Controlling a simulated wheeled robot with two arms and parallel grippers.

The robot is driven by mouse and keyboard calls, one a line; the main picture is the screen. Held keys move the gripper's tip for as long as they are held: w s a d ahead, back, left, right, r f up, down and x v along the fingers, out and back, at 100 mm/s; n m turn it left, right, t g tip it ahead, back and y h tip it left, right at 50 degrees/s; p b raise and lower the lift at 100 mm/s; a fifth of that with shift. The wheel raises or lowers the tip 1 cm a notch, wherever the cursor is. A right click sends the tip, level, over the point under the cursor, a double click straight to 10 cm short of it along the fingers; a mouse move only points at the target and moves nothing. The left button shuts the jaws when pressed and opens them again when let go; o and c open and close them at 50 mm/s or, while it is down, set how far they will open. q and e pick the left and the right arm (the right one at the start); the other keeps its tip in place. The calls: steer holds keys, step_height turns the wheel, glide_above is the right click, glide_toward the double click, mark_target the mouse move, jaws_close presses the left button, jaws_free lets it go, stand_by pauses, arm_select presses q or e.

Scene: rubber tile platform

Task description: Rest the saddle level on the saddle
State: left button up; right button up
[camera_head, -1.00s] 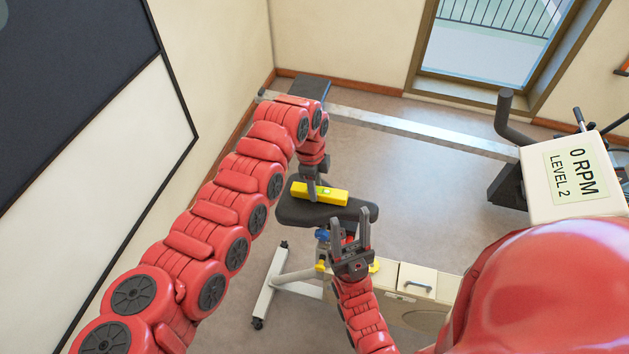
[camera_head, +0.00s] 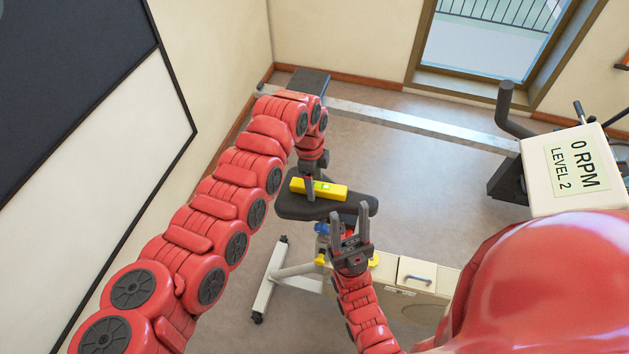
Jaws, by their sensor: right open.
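The yellow spirit level (camera_head: 331,191) lies lengthwise along the black saddle (camera_head: 289,208) of an exercise bike. It looks flat on the saddle or just above it; I cannot tell whether it touches. My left gripper (camera_head: 310,192) points down at the level, with one dark finger across its near face; the other finger is hidden. It appears shut on the level. My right gripper (camera_head: 348,225) is open and empty, fingers pointing up, in front of the saddle's near right side.
The bike's console (camera_head: 571,168) and a dark handlebar (camera_head: 505,110) stand at the right. A pale beam (camera_head: 410,124) runs behind the saddle. The wall is close on the left.

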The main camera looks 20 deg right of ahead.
arm_select(q)
steer(key=shift+r, duration=0.1)
steer(key=shift+r+b, duration=0.3)
steer(key=shift+b, duration=0.05)
step_height(320, 180, up, 16)
steer(key=a+b, duration=0.1)
steer(key=b, duration=0.4)
steer(key=shift+w+r, duration=0.25)
steer(key=shift+w, duration=0.15)
